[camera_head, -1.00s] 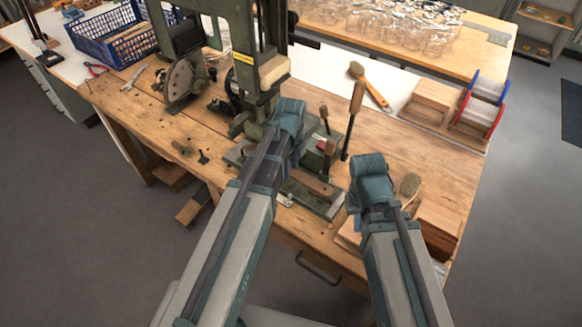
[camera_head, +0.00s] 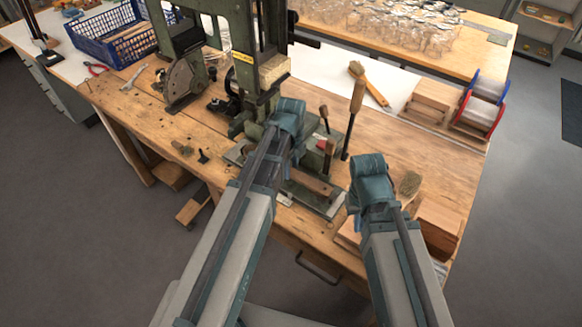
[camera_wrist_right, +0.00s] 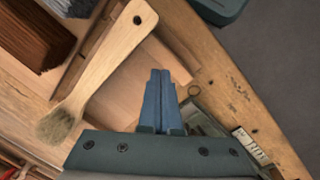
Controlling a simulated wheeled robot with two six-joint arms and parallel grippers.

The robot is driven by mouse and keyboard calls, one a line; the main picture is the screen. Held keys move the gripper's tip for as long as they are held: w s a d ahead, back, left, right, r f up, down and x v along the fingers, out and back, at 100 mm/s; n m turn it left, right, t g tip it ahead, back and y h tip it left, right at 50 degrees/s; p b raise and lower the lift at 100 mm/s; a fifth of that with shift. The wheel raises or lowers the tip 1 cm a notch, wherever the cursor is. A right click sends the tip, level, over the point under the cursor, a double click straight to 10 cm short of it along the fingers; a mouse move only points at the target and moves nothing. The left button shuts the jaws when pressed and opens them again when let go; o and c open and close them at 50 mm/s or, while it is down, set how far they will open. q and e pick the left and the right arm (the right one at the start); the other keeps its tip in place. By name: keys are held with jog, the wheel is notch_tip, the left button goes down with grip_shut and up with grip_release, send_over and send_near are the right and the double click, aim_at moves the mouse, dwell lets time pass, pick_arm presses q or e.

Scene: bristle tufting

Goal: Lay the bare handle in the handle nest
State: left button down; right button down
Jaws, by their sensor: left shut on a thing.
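My left gripper (camera_head: 288,112) is over the green press fixture (camera_head: 325,205) on the bench, in front of the upright press. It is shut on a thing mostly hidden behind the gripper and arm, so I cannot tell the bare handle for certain. A small brown wooden piece (camera_head: 329,156) shows just right of this gripper. A flat wooden piece (camera_head: 312,182) lies low on the fixture; I cannot make out the nest's outline. My right gripper (camera_head: 366,178) is right of the fixture. In the right wrist view its blue fingers (camera_wrist_right: 160,100) are together with nothing visible between them.
A wooden-handled brush (camera_wrist_right: 108,60) lies beside my right gripper, its tuft at lower left. An upright wooden-gripped lever (camera_head: 357,95) stands between the arms. Wooden blocks (camera_head: 440,220) sit at the right edge. Another brush (camera_head: 369,84) lies behind. Bare bench (camera_head: 405,140) is right of the lever.

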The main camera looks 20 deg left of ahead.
pick_arm(q)
jog(key=shift+f+b, duration=0.3)
jog(key=shift+f, duration=0.05)
pick_arm(e)
jog(key=shift+f, duration=0.35)
pick_arm(q)
grip_release()
jog(key=shift+r, duration=0.2)
pick_arm(e)
jog(key=shift+r, duration=0.2)
pick_arm(q)
jog(key=shift+r+p, duration=3.4)
jog(key=shift+p, duration=0.2)
pick_arm(e)
notch_tip(320, 180, up, 7)
jog(key=shift+f, duration=0.15)
pick_arm(q)
jog(key=s+d+n+y, duration=0.1)
jog(key=s+d+n, duration=0.9)
jog(key=s+n, duration=0.4)
jog(key=n, duration=0.4)
jog(key=shift+s+d, duration=0.15)
jog(key=shift+d, duration=0.05)
